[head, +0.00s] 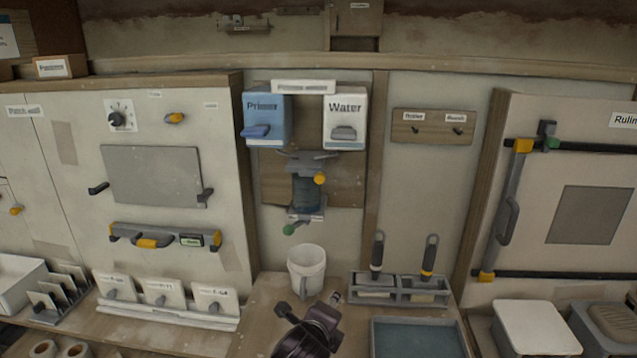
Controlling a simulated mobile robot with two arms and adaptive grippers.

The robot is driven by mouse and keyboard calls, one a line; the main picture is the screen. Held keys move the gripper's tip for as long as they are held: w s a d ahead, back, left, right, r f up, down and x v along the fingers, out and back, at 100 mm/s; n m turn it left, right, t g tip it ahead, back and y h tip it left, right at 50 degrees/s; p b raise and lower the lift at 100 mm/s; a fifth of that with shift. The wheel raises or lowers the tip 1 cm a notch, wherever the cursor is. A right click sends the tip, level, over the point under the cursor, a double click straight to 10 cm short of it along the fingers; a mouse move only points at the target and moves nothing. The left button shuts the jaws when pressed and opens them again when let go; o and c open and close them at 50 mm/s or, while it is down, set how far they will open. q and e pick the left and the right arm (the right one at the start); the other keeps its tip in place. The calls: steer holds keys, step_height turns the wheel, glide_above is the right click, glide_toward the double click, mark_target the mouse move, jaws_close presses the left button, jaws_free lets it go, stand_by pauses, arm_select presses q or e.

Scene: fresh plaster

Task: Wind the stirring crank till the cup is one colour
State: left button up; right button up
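The primer and water dispenser is on the wall at the centre, with a blue Primer box (268,120) and a white Water box (346,118). Below them hangs a see-through, dark bluish mixing cup (306,198). A yellow knob (319,179), seemingly the crank's, is at its upper right. I cannot tell whether the contents are one colour. A green-ended lever (290,229) is under the cup. A white bucket (306,268) stands on the bench below. My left gripper (310,304) is open and empty in front of the bucket, well below the crank. My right gripper is out of view.
A grey holder (400,288) with two handled tools stands right of the bucket, with a blue-green tray (418,338) in front. Labelled plates (160,293) stand on the left bench. A wood post (370,160) is right of the dispenser. The space before the crank is clear.

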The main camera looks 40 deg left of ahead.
arm_select(q)
steer(key=w+a+r+m+t+y, duration=0.1)
steer(key=w+a+r+m, duration=0.1)
steer(key=r, duration=0.4)
steer(key=w+a+r+m+t+y, duration=0.1)
steer(key=w+a+r+m, duration=0.1)
steer(key=r, duration=0.3)
steer(key=m+t+y, duration=0.2)
steer(key=m+y, duration=0.1)
steer(key=m, duration=0.2)
glide_toward(319, 179)
steer(key=w+a, duration=0.1)
steer(key=p+x, duration=0.1)
steer(key=x, duration=0.6)
steer(key=shift+w, duration=0.2)
steer(key=shift+f, duration=0.1)
jaws_close()
